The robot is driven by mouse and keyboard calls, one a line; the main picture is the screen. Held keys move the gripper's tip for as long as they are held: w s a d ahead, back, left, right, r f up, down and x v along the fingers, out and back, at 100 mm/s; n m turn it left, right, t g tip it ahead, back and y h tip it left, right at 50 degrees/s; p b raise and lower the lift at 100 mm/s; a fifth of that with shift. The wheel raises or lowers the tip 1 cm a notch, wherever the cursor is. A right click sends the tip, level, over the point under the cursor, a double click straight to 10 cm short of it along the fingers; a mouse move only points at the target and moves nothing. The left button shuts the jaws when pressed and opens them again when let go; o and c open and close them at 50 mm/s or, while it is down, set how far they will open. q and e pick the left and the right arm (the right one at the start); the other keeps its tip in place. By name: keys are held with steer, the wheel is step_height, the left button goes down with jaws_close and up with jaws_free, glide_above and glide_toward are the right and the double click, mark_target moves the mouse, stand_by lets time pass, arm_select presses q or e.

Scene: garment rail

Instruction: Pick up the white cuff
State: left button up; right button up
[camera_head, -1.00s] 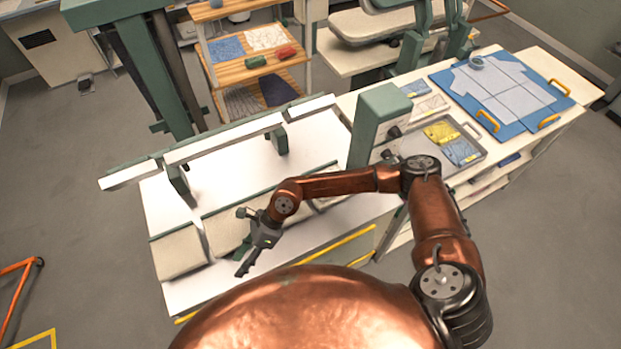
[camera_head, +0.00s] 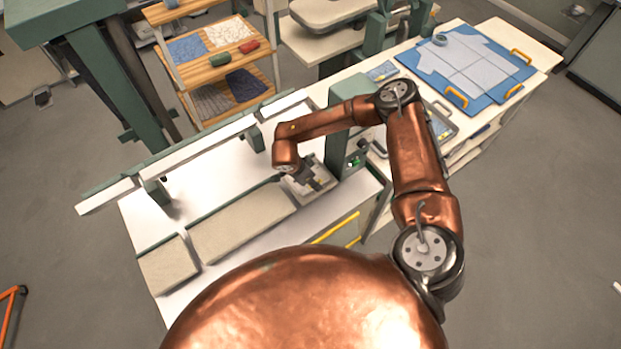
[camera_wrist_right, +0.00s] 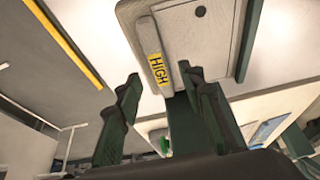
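I cannot make out a white cuff for certain in either current view; my right arm covers part of the worktop near the tray. My right gripper (camera_head: 317,186) points down over the small beige pad at the right end of the press table (camera_head: 165,200), beside the green post (camera_head: 348,120). In the right wrist view the two dark fingers of this gripper (camera_wrist_right: 160,92) stand apart with nothing between them. Beyond them is a pale panel (camera_wrist_right: 205,45) with a strip labelled HIGH (camera_wrist_right: 158,66). My left gripper is in no view.
Beige pads (camera_head: 240,220) lie along the front of the press table, with a long white bar (camera_head: 210,140) behind. A blue board (camera_head: 465,65) with a pale garment lies at the upper right. A wooden shelf (camera_head: 205,75) stands behind. A tray (camera_head: 440,125) is partly covered by my arm.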

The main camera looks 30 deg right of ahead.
mark_target(321, 177)
steer(key=shift+x, duration=1.3)
steer(key=shift+a, duration=0.1)
steer(key=shift+c, duration=0.4)
jaws_close()
